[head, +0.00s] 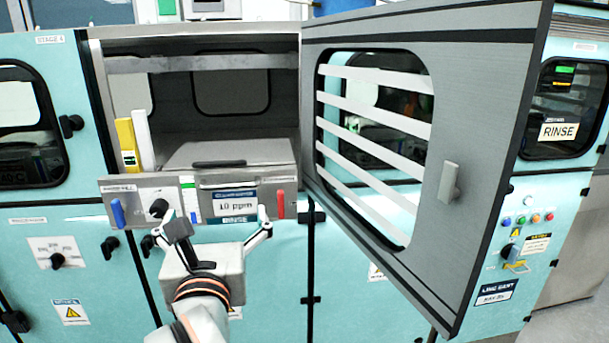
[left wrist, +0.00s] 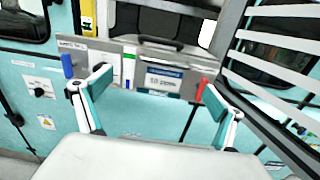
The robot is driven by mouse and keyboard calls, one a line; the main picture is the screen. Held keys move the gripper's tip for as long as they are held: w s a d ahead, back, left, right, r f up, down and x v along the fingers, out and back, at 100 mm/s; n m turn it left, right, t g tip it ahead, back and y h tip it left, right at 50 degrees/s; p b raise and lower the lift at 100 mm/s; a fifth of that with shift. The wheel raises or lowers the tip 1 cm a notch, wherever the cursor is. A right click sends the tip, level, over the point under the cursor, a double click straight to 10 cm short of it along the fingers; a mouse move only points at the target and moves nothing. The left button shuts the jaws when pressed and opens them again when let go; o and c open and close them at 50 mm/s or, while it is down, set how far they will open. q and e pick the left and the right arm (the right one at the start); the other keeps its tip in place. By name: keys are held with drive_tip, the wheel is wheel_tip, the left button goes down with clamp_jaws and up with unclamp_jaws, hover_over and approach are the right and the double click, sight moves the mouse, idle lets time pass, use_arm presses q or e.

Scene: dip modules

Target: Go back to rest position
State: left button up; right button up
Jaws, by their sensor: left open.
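My left gripper (head: 222,222) is open and empty, in front of the open cabinet bay. In the left wrist view its two fingers (left wrist: 157,95) are spread wide, with the module front between and beyond them. My right gripper is in neither view.
The grey bay door (head: 476,120) with a slatted window stands swung open to the right of my left arm. Teal cabinets (head: 70,225) with knobs line both sides. A button panel (head: 524,235) and a "RINSE" window (head: 557,131) are at the right.

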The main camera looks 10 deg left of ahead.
use_arm(q)
drive_tip(key=s+a+m+t+y, duration=0.2)
drive_tip(key=s+a+m+y, duration=0.1)
drive_tip(key=a+m+y, duration=0.35)
drive_tip(key=d+f+m+t+h, duration=0.1)
drive_tip(key=d+f+m+h, duration=0.5)
drive_tip(key=f+m+h, duration=0.5)
drive_tip(key=d+f+m+t+h, duration=0.1)
drive_tip(key=d+f+m+h, duration=0.55)
drive_tip(key=m, duration=0.95)
drive_tip(key=s+f+m+g, duration=0.2)
drive_tip(key=f+m+g, duration=0.1)
drive_tip(key=f, duration=0.7)
drive_tip(key=s+f+m+g, duration=0.2)
drive_tip(key=f+m+g, duration=0.1)
drive_tip(key=f, duration=0.6)
drive_tip(key=s+a+f+m+g+y, duration=0.1)
drive_tip(key=s+a+f+m+g, duration=0.1)
drive_tip(key=s+f, duration=0.2)
drive_tip(key=s+a+f+m+g+y, duration=0.1)
drive_tip(key=s+f, duration=0.3)
drive_tip(key=f, duration=0.6)
drive_tip(key=shift+s+a+f+m+g+y, duration=0.35)
drive_tip(key=shift+a+m+g, duration=0.2)
drive_tip(key=shift+a+g, duration=0.25)
